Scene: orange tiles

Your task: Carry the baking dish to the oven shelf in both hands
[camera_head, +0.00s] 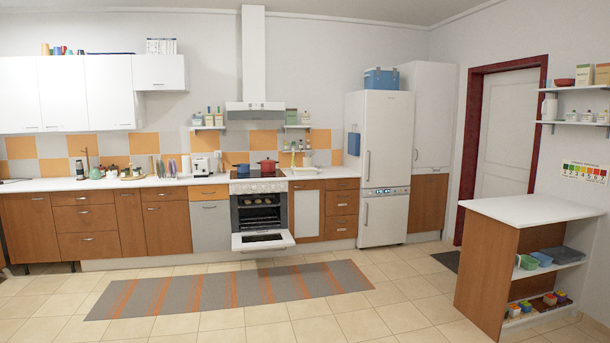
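The oven (259,212) stands in the counter row under the hood, with its door (262,241) folded down. A shelf inside it bears several small, pale, round items (258,200); they are too small to name. I cannot pick out a baking dish for certain in the head view. Neither of my grippers is in view.
A red pot (267,166) and a blue pot (243,169) are on the stove top. A striped rug (232,289) lies before the oven. A white-topped island (530,209) stands at the right, with coloured containers on its shelves. The tiled floor between is clear.

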